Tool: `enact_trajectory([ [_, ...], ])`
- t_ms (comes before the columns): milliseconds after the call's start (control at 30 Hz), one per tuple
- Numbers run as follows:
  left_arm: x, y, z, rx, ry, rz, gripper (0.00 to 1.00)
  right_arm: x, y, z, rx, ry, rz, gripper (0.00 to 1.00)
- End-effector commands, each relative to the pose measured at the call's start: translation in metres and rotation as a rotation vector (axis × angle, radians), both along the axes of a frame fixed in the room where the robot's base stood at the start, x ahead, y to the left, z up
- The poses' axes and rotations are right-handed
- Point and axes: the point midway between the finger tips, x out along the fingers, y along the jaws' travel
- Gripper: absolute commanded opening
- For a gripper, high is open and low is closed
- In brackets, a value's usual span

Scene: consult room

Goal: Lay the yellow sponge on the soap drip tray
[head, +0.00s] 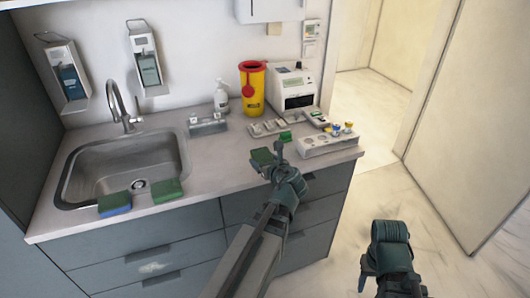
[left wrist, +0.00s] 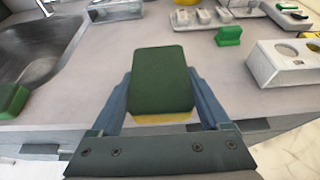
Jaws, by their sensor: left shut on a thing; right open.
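The yellow sponge (left wrist: 160,118) has a dark green scouring top; its yellow layer shows along the near edge in the left wrist view. In the head view its green top (head: 262,157) is above the counter's front part. My left gripper (head: 271,163) is shut on it, with one finger along each side. Two wall dispensers hang behind the sink, each with a drip tray at its foot: one at the left (head: 75,105) and one nearer the middle (head: 156,90). I cannot tell which is meant; both trays look bare.
A green-and-blue sponge (head: 114,205) and another green-topped sponge (head: 167,191) lie at the sink's front rim. The tap (head: 121,107) rises behind the basin. A soap bottle (head: 221,97), yellow bin (head: 252,92), green block (head: 286,136) and holed rack (head: 326,145) stand to the right.

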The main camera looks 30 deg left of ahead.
Motion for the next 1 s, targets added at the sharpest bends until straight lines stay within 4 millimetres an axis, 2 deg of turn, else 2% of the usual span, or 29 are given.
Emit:
enact_trajectory([
  [133,-0.011,-0.005,0.002,0.000,0.000,0.000,0.21,0.000,0.000,0.002,0.000,0.000,0.000,0.50],
  [400,-0.014,-0.006,0.004,0.000,0.000,0.001,0.21,0.000,0.000,0.004,0.000,0.000,0.000,0.50],
  [700,-0.014,-0.006,0.033,0.000,0.000,0.001,0.21,0.000,0.000,0.033,0.000,0.000,0.000,0.50],
  [1000,-0.014,-0.006,0.030,0.000,0.000,0.001,0.21,0.000,0.000,0.030,0.000,0.000,0.000,0.50],
])
